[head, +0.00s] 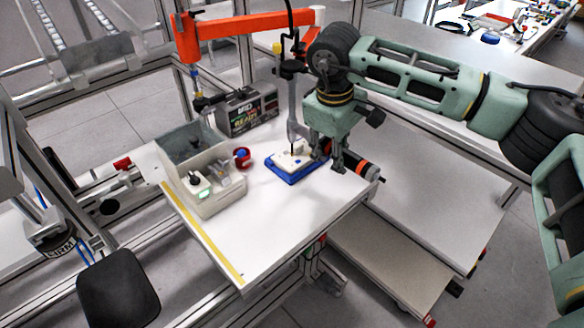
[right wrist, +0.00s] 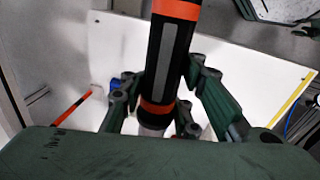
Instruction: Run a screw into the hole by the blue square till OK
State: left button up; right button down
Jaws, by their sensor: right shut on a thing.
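A white part with a small blue square (head: 298,161) sits in a blue tray (head: 293,178) on the white table. A slim grey upright tool (head: 294,112) hangs from the orange support arm (head: 245,25); its thin tip ends over or on the white part, and I cannot tell if it touches. My right gripper (head: 327,158) is just right of the tray, low over the table. The hole and any screw are too small to make out. My left gripper is not in view.
A controller box (head: 248,110) with a lit display stands behind the tray. A grey bin (head: 187,140) and a light box with a green light (head: 210,200) stand left. A red holder (head: 241,157) sits beside them. The table's front is clear, with yellow tape (head: 205,232) along its left edge.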

jog(key=shift+f, duration=0.5)
jog(key=shift+f+b, duration=0.35)
jog(key=shift+f+b, duration=0.3)
jog(key=shift+f, duration=0.3)
jog(key=shift+d+f, duration=0.1)
jog(key=shift+f, duration=0.15)
dwell(0.6)
jog(key=shift+f+b, duration=0.45)
dwell(0.7)
jog(key=shift+f+b, duration=0.4)
jog(key=shift+f, duration=0.3)
dwell(2.5)
